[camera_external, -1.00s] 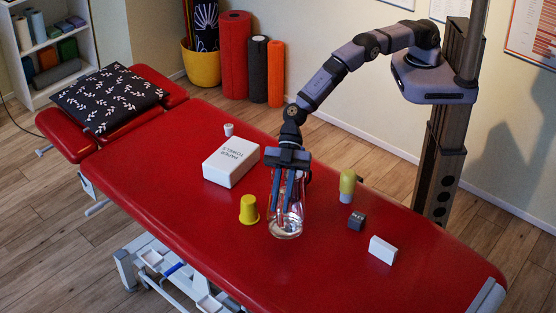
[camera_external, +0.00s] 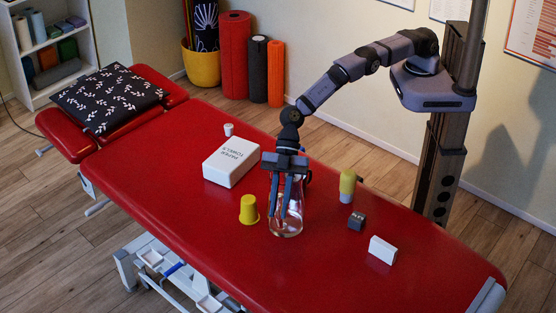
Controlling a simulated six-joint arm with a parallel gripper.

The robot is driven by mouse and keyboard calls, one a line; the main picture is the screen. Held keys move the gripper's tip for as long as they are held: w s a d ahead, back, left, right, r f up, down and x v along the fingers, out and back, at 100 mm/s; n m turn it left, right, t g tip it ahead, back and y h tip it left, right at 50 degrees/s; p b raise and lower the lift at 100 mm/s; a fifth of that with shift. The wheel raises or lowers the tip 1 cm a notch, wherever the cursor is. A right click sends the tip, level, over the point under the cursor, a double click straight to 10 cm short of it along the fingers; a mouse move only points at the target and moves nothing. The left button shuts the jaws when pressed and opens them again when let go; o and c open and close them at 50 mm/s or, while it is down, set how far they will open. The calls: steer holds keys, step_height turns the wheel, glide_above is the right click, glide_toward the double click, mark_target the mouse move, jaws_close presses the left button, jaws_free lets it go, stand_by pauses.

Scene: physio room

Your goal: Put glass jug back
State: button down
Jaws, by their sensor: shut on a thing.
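The glass jug (camera_external: 287,224) is clear and stands about upright near the middle of the red treatment table (camera_external: 330,277). My gripper (camera_external: 282,205) points down over it from behind and is shut on it, with the dark fingers reaching along its upper part. The jug's bottom is at or very close to the table top; I cannot tell whether it touches. The fingers and the gripper body hide part of its neck and rim.
A yellow cup (camera_external: 248,209) stands just left of the jug. A paper towels box (camera_external: 231,162) and a small white cup (camera_external: 229,129) lie behind left. To the right are a yellow-grey bottle (camera_external: 347,186), a dark small block (camera_external: 356,221) and a white box (camera_external: 382,249). The front table area is clear.

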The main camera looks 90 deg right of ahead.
steer(key=s+a+r+n+g+b, duration=0.2)
steer(key=s+a+r+n+b, duration=0.1)
steer(key=s+a+r+b, duration=0.55)
steer(key=shift+s+d+f+p, duration=0.1)
steer(key=shift+s+f+p, duration=0.15)
steer(key=shift+f, duration=0.65)
steer(key=shift+s+d+f+p, duration=0.1)
steer(key=shift+s+f+p, duration=0.15)
steer(key=shift+f, duration=0.65)
steer(key=shift+s+d+f+p, duration=0.1)
steer(key=shift+s+f+p, duration=0.15)
steer(key=shift+f, duration=0.75)
steer(key=shift+f, duration=1.75)
steer(key=c, duration=2.1)
jaws_free()
steer(key=shift+f, duration=0.35)
steer(key=o, duration=0.4)
steer(key=shift+o, duration=0.2)
steer(key=shift+d, duration=0.1)
